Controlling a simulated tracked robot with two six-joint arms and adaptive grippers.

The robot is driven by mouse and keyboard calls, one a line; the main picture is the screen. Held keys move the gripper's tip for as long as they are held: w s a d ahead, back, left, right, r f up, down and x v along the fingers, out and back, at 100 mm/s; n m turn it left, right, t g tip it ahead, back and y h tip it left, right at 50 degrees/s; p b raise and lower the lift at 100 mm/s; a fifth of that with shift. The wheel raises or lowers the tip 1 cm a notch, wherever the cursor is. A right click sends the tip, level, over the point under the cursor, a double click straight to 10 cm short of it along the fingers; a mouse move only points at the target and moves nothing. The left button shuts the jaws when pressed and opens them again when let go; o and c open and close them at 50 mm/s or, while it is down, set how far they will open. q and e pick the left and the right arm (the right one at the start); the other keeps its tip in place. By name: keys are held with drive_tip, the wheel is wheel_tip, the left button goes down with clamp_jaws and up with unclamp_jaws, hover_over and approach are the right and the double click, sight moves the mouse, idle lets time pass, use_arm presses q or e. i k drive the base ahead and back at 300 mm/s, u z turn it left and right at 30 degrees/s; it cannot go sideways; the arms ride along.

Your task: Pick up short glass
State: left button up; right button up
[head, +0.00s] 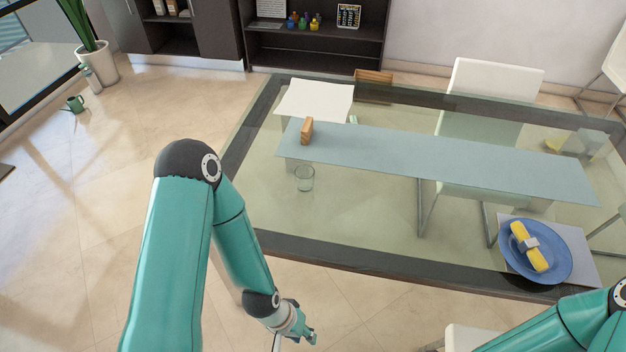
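A short clear glass (304,178) stands upright on the glass-topped table (380,215), left of the table's middle and near the front edge of the grey-blue runner. My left gripper (306,338) is low in the head view, in front of the table's near edge and well apart from the glass. It is small and partly cut by the frame's bottom, so its finger opening is unclear. My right arm (560,330) shows at the lower right, but its gripper is out of view.
A wooden block (307,131) stands on the runner (430,160) behind the glass. A blue plate (560,265) with a yellow napkin (530,245) lies at the table's right front. White chairs (490,85) stand around the table. The tabletop around the glass is clear.

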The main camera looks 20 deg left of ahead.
sight(304, 173)
drive_tip(key=z, duration=0.25)
drive_tip(key=i, duration=0.6)
drive_tip(key=u, duration=1.65)
